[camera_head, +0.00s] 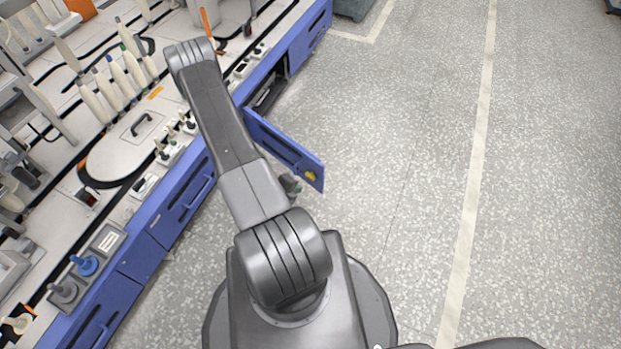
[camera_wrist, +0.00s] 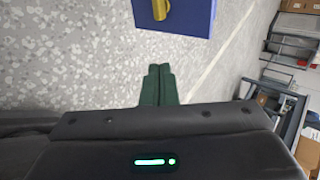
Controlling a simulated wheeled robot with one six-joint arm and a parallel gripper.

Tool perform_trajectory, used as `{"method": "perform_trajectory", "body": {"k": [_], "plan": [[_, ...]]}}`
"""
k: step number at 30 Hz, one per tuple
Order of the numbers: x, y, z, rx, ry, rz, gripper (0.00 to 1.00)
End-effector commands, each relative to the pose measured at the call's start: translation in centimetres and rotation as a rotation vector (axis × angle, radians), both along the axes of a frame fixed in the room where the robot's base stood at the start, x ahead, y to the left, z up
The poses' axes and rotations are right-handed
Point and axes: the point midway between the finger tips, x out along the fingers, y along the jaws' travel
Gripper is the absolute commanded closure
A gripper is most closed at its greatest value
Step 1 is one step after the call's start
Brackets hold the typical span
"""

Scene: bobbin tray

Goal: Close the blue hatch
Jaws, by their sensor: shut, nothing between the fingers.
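The blue hatch (camera_head: 285,150) stands open in the head view. It swings out from the blue front of the workbench over the floor, with a yellow latch piece (camera_head: 310,176) near its free end. In the wrist view the end of the hatch (camera_wrist: 190,22) and its yellow piece (camera_wrist: 161,8) show at the top, ahead of my fingertips. My gripper (camera_wrist: 159,70) is shut and empty, its dark green fingers together and apart from the hatch in the picture. In the head view my arm hides part of the bench front, and my gripper (camera_head: 291,186) shows only partly beside the hatch.
The workbench (camera_head: 120,160) with bobbins, knobs and a round plate fills the left. A dark opening (camera_head: 268,92) lies in its front behind the hatch. Speckled floor (camera_head: 400,130) to the right is clear. Shelving with boxes (camera_wrist: 290,50) stands at the right in the wrist view.

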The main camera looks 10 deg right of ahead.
Motion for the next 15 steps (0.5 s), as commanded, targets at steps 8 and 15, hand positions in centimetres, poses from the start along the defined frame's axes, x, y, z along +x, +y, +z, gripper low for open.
{"method": "perform_trajectory", "body": {"k": [8,15], "plan": [[2.1,-3.1,-3.7,0.001,0.0,-0.004,1.0],[4.4,-6.0,-6.8,0.001,0.0,-0.002,1.0]]}}
